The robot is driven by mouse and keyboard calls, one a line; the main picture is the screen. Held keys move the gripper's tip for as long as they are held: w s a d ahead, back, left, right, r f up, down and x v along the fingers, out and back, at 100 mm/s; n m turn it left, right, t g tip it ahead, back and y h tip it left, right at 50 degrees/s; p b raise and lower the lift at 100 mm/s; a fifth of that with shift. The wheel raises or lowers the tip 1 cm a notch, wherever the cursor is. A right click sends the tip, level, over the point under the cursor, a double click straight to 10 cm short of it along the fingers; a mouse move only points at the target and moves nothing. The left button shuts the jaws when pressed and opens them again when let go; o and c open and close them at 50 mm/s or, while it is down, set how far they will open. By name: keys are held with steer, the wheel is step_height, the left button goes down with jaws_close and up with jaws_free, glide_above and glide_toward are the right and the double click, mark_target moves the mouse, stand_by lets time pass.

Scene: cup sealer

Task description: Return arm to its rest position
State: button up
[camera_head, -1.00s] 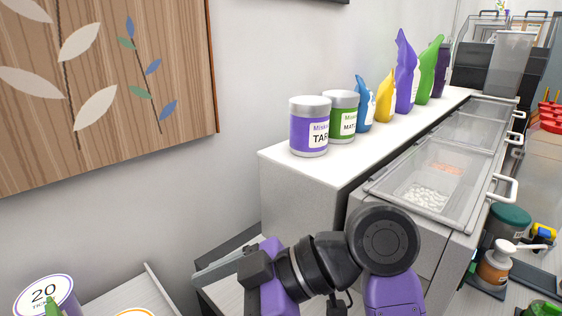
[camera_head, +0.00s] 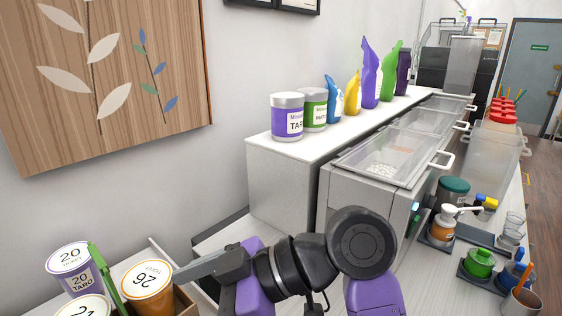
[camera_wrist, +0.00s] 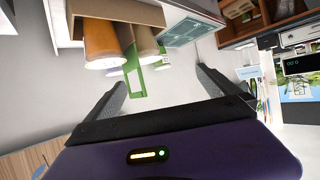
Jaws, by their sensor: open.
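My arm is folded low in the head view, with my gripper (camera_head: 190,273) pointing left beside the ticketed cups. In the wrist view the two dark fingers of my gripper (camera_wrist: 162,90) are spread apart with nothing between them. An orange cup labelled 26 (camera_head: 150,294) and a purple taro cup labelled 20 (camera_head: 76,272) stand at the lower left. The orange cup also shows in the wrist view (camera_wrist: 103,42), beyond the fingers and apart from them.
A green upright piece (camera_head: 106,280) stands between the cups, by a brown box (camera_head: 186,304). A white counter (camera_head: 285,150) carries several tins and bags. Lidded bins (camera_head: 388,160) run along its right side.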

steer(key=w+d+r+m+t+y, duration=0.2)
steer(key=w+d+m+t, duration=0.1)
steer(key=w+m+t, duration=0.65)
steer(key=s+d+f+m+t+h, duration=0.1)
steer(key=d+f+m+t+h, duration=0.3)
steer(key=d, duration=0.3)
steer(key=s+d+f+m+t+h, duration=0.1)
steer(key=d+f+m+t+h, duration=0.3)
steer(key=d, duration=0.4)
steer(key=s+d+f+m+t+h, duration=0.3)
steer(key=s+d+f+h, duration=0.3)
steer(key=s+d, duration=0.5)
steer(key=s+d+f+g, duration=0.1)
steer(key=s+f, duration=0.1)
steer(key=s, duration=0.5)
steer(key=s+d+f+n+g, duration=0.1)
steer(key=s+f+g, duration=0.1)
steer(key=s, duration=0.6)
steer(key=s+d+f+g+h, duration=0.1)
steer(key=s+d+f, duration=0.1)
steer(key=s, duration=0.5)
steer(key=shift+s+f+n, duration=0.35)
steer(key=shift+f, duration=0.1)
